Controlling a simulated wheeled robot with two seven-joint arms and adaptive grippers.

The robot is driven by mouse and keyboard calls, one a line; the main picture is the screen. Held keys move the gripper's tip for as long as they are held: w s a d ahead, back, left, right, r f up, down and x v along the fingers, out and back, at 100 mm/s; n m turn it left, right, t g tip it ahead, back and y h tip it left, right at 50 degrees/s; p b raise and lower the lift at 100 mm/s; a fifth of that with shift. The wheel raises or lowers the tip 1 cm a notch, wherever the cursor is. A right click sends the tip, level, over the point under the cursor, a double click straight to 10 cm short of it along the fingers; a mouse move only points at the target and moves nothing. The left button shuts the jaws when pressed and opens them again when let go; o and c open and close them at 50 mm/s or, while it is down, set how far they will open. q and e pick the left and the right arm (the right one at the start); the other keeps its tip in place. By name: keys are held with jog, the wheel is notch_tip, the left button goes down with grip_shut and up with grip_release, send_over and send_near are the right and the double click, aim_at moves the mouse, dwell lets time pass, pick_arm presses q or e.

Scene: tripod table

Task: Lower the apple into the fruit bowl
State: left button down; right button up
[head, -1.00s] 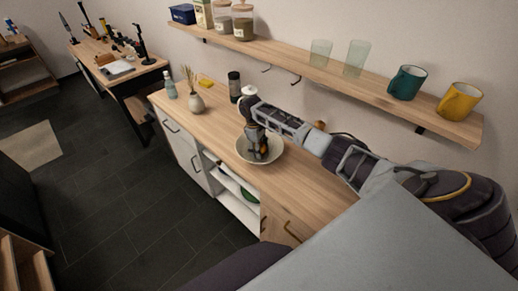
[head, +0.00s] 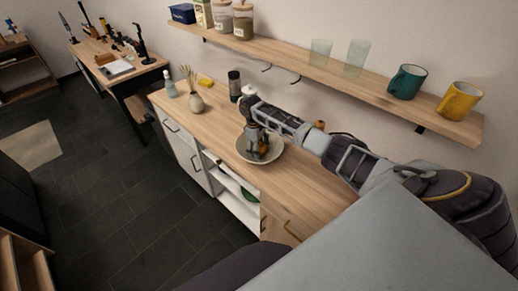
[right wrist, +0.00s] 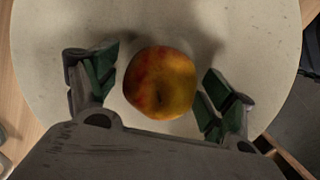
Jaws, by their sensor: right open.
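The red and yellow apple (right wrist: 160,82) rests inside the pale fruit bowl (right wrist: 255,45) in the right wrist view. My right gripper (right wrist: 160,85) is open, with one green-padded finger on each side of the apple and a visible gap on both sides. In the head view the bowl (head: 279,154) stands on the wooden counter, and my right gripper (head: 258,153) reaches down into it from above. The gripper largely hides the apple there. My left gripper is not in view.
A vase (head: 196,102), a soap bottle (head: 171,89), a yellow item (head: 205,83) and a dark cylinder (head: 234,86) stand farther left on the counter. A wall shelf (head: 330,75) with jars, glasses and mugs runs above. The counter's front edge is near the bowl.

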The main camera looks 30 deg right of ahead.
jog(key=shift+r, duration=0.1)
jog(key=shift+w+a+r, duration=0.15)
jog(key=shift+w+r, duration=0.1)
jog(key=shift+r, duration=1.7)
jog(key=shift+w+a+r, duration=0.2)
jog(key=shift+w+r, duration=0.05)
jog(key=shift+r, duration=1.7)
jog(key=shift+w+a+r, duration=0.15)
jog(key=shift+w+r, duration=0.1)
jog(key=shift+r, duration=1.7)
jog(key=shift+f, duration=0.1)
